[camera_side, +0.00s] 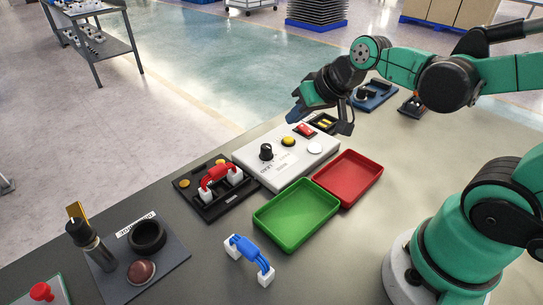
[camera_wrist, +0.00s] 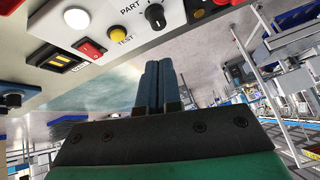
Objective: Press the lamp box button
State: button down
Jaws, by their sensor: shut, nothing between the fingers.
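The pale grey lamp box (camera_side: 279,176) lies on the table in the middle of the side view. On its top are a black knob (camera_side: 266,151), a yellow round button (camera_side: 288,141), a red rocker switch (camera_side: 305,130) and a white round dome (camera_side: 315,147). In the wrist view the yellow button (camera_wrist: 117,34) has the label TEST beside it. My gripper (camera_side: 293,116) is raised near the box's far edge, with its blue fingers together and nothing between them. In the wrist view my gripper (camera_wrist: 158,66) shows its fingertips apart from the button.
A green tray (camera_side: 255,215) and a red tray (camera_side: 376,170) sit close in front of the box.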

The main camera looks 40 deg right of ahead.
jog(key=s+n, duration=0.1)
jog(key=s+a+n, duration=0.1)
jog(key=s, duration=0.2)
jog(key=shift+s+a+r+n+g+h, duration=0.1)
jog(key=shift+a+r+n+g+h, duration=0.1)
jog(key=shift+a+n+g+h, duration=0.15)
notch_tip(320, 180, up, 4)
jog(key=n+g, duration=0.7)
jog(key=n, duration=1.1)
send_over(289, 139)
jog(key=shift+f, duration=0.1)
notch_tip(289, 139, down, 14)
